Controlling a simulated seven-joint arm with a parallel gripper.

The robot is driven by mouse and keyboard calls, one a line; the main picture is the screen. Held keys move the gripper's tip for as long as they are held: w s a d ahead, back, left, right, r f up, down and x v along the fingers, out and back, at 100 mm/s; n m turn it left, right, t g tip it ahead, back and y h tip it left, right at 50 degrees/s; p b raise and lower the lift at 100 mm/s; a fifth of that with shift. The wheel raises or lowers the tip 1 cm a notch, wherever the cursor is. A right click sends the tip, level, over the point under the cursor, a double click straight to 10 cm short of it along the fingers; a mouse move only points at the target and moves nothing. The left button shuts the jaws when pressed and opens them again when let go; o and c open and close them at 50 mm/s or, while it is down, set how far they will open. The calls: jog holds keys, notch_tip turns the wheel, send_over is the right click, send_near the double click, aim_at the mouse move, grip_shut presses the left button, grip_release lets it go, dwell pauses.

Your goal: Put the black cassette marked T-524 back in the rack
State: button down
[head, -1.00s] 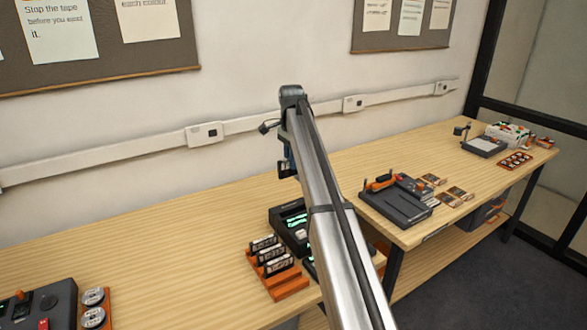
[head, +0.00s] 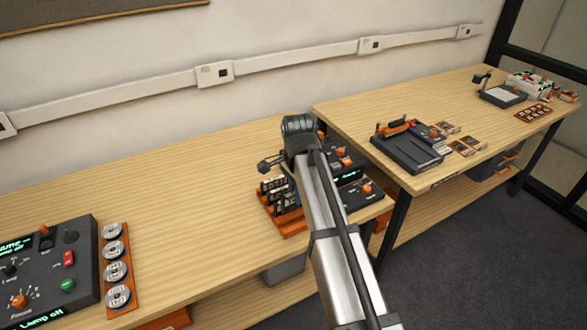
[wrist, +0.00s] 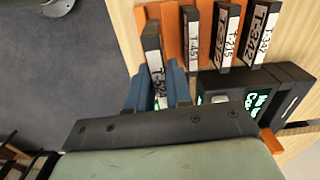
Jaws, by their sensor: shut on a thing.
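The black cassette marked T-524 (wrist: 151,48) has a white label and is upright between the blue fingers of my gripper (wrist: 158,88), which is shut on it. The orange rack (wrist: 172,34) shows around the cassette in the wrist view, with several other black cassettes standing in it to the right, one marked T-451 (wrist: 191,42). The held cassette is at the rack's left end; I cannot tell whether its base touches the rack. In the head view the rack (head: 291,226) is partly behind my arm, and my gripper's fingers and the held cassette are hidden.
A dark device with a lit green display (head: 350,175) stands close to the right of the rack. A control box (head: 45,262) and a strip of round reels (head: 116,270) lie at the left. The bench between them is clear. A second bench (head: 350,115) stands at the right.

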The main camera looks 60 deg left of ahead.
aim_at(297, 208)
jog(key=shift+s+d, duration=0.15)
jog(key=shift+d, duration=0.2)
jog(key=shift+a+f, duration=0.2)
jog(key=shift+f, duration=1.35)
jog(key=shift+f, duration=0.2)
jog(key=shift+f, duration=0.55)
jog(key=shift+f, duration=0.2)
jog(key=shift+f, duration=0.45)
jog(key=shift+f, duration=0.3)
dwell(0.4)
